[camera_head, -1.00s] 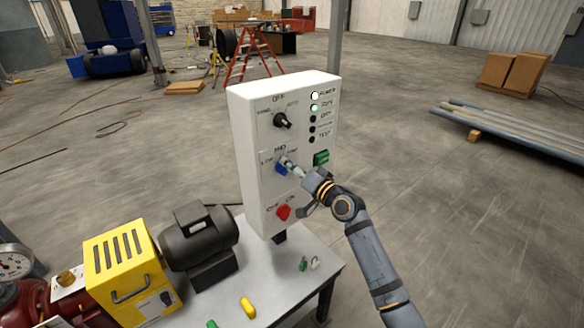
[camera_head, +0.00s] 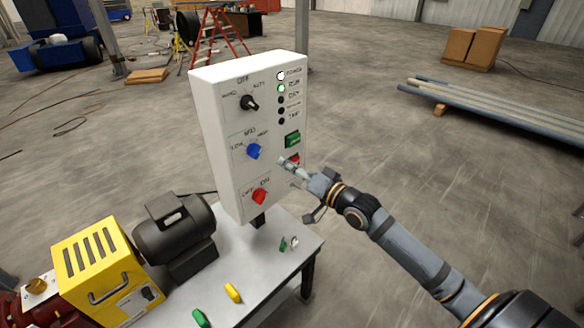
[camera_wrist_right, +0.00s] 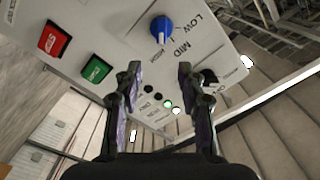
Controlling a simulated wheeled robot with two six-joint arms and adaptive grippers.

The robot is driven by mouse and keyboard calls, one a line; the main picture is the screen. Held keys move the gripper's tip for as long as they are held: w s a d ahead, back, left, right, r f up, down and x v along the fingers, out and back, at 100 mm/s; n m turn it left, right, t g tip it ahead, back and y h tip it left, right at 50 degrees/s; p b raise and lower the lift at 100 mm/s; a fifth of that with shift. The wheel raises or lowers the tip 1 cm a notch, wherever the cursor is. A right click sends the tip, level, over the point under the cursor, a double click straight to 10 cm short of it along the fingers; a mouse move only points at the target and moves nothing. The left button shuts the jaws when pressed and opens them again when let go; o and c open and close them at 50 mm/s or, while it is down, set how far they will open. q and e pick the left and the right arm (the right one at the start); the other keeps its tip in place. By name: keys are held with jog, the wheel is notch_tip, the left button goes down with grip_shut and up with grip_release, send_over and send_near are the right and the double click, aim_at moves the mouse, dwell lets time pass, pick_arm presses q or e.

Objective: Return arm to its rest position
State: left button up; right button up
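My right gripper (camera_head: 292,167) is in front of the right side of the white control panel (camera_head: 214,119), near its red button (camera_head: 294,158). In the right wrist view, its two fingers (camera_wrist_right: 159,88) are spread apart with nothing held between them. The blue LOW/MID/HIGH knob (camera_head: 254,151) is clear of the gripper; it also shows beyond the fingertips in the right wrist view (camera_wrist_right: 162,29). A black selector (camera_head: 249,102) sits above it and a red switch (camera_head: 260,196) below. My left gripper is not in view.
A green button (camera_head: 292,139) is on the panel, below lit white and green lamps. The panel stands on a small metal table (camera_head: 258,266) with a black motor (camera_head: 174,233) and yellow unit (camera_head: 104,268). Open floor lies right of the panel.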

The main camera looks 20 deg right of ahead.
jog(key=shift+s, duration=0.25)
dwell(0.3)
jog(key=d+f+g+h, duration=0.25)
jog(key=d+f, duration=0.35)
jog(key=f, duration=0.6)
jog(key=d+f+g+h, duration=0.1)
jog(key=d+f+h, duration=0.3)
jog(key=f, duration=0.9)
jog(key=s+d+f+g+h+b, duration=0.1)
jog(key=s+d+f+g, duration=0.1)
jog(key=s+f, duration=0.6)
jog(key=s+d+f+g, duration=0.2)
jog(key=s+f, duration=0.1)
jog(key=f, duration=0.8)
jog(key=s+a+f+n+g, duration=0.2)
jog(key=s+f, duration=0.5)
jog(key=s, duration=0.4)
jog(key=s+a+f+n+g, duration=0.1)
jog(key=s+a+f+g, duration=0.2)
jog(key=s+a+f, duration=0.2)
jog(key=s+a+f+n+g+b, duration=0.1)
jog(key=s+a+f+n+g, duration=0.1)
jog(key=s+f, duration=0.9)
jog(key=s+a+g, duration=0.1)
jog(key=s+a, duration=0.1)
jog(key=s, duration=0.6)
jog(key=shift+s+n, duration=0.2)
jog(key=shift+n, duration=0.1)
jog(key=shift+f+y, duration=0.1)
jog(key=shift+y, duration=0.15)
